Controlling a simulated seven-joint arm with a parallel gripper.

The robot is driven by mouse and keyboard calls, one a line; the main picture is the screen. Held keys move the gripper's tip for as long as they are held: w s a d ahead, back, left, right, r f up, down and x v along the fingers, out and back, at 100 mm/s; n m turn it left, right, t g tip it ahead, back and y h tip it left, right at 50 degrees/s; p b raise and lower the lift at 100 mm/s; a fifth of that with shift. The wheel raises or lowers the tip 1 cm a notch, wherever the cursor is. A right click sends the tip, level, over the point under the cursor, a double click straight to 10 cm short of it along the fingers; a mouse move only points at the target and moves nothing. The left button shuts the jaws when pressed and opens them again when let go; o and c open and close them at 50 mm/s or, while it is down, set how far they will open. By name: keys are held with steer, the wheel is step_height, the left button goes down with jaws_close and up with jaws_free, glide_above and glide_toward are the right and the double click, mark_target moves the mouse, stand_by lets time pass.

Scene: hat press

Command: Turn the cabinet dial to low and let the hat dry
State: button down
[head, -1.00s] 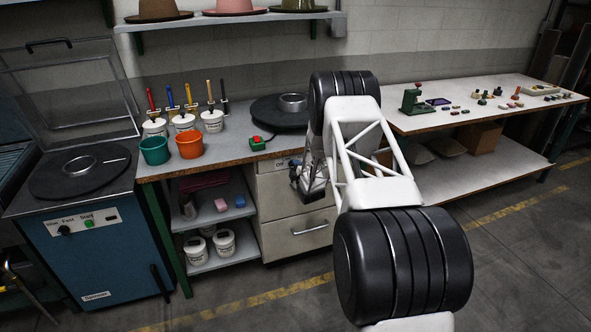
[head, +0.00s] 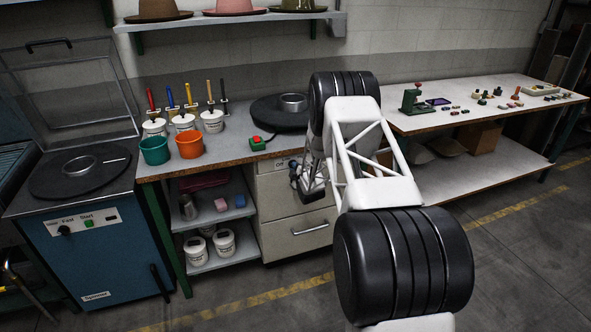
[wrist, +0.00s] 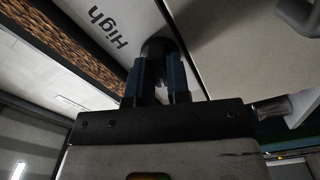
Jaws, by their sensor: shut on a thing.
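The black cabinet dial (wrist: 158,46) sits on the pale front panel, between the fingertips of my gripper (wrist: 159,64) in the wrist view. The gripper is shut on the dial. The word "High" is printed on the panel next to it; a "Low" mark is not visible. In the head view my gripper (head: 296,176) is at the upper front of the beige cabinet (head: 278,205) under the bench, partly hidden by my arm. An "Off" label (head: 279,164) shows left of it. I cannot read the dial's pointer. Hats rest on the wall shelf, including a pink one (head: 235,7).
A drawer handle (head: 310,228) is below the gripper. The bench (head: 225,150) above holds a green bucket (head: 154,149), an orange bucket (head: 190,144), and a red button box (head: 257,143). A blue machine (head: 95,255) stands at left. The floor in front is clear.

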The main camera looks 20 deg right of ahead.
steer(key=m, duration=0.8)
stand_by(0.5)
steer(key=c, duration=1.1)
jaws_free()
steer(key=shift+s, duration=0.1)
steer(key=shift+s, duration=3.8)
